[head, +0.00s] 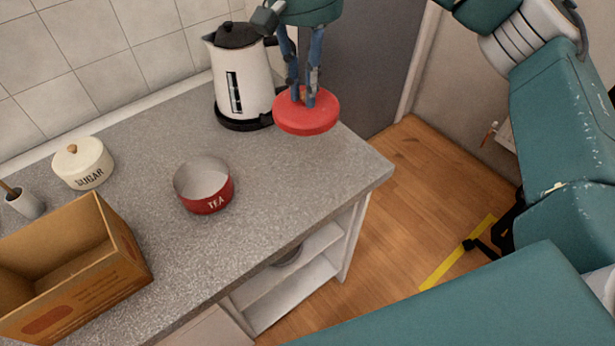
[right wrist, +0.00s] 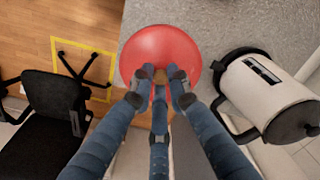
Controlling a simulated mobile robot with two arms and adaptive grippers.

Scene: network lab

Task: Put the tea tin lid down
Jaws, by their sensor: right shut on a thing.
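The red tea tin lid (head: 306,118) is held by its knob in my right gripper (head: 307,98). It hangs near the right end of the counter, beside the kettle; I cannot tell how far above the surface it is. In the right wrist view the lid (right wrist: 160,48) shows round and red, with the fingers of my right gripper (right wrist: 160,82) closed around its knob. The open red tea tin (head: 205,188), marked TEA, stands upright on the counter, to the left of and nearer than the lid. My left gripper is not in view.
A white kettle (head: 240,82) stands just left of the lid. A sugar jar (head: 83,163), a small white pot (head: 25,204) and an open cardboard box (head: 125,265) are on the left. The counter (head: 275,190) is clear right of the tin. An office chair (right wrist: 50,115) stands on the floor.

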